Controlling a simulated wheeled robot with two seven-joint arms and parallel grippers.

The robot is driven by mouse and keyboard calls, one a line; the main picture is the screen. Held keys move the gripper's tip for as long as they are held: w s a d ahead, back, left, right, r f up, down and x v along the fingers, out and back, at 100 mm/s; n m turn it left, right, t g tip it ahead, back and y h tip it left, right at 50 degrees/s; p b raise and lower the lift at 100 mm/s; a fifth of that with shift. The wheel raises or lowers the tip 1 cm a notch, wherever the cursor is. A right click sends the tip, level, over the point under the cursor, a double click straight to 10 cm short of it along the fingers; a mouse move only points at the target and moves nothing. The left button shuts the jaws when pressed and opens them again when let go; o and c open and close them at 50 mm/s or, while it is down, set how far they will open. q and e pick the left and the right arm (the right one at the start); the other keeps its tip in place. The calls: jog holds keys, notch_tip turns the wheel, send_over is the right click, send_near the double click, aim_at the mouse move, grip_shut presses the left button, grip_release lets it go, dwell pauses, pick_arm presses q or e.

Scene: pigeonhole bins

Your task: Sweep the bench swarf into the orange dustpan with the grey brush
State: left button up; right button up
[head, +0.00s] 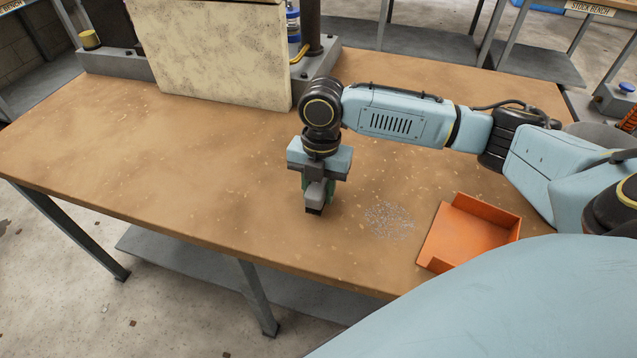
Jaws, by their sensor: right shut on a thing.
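The swarf (389,220) is a small patch of silvery bits lying on the brown bench top (225,185). The orange dustpan (466,238) lies on the bench to the right of the swarf, near the front edge. My right gripper (319,184) points down and is shut on the grey brush (315,197). The brush is to the left of the swarf, apart from it, with its dark bristles low at the bench top. I cannot tell whether the bristles touch the bench. The gripper hides part of the brush. My left gripper is not in view.
A pale speckled panel (215,50) stands at the back of the bench beside a grey machine base (110,63). The left part and the middle of the bench are clear. Other benches stand behind.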

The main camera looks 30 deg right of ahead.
jog(key=shift+f, duration=0.6)
jog(key=o, duration=1)
jog(key=shift+p, duration=0.5)
jog(key=c, duration=1.2)
jog(key=shift+o, duration=0.2)
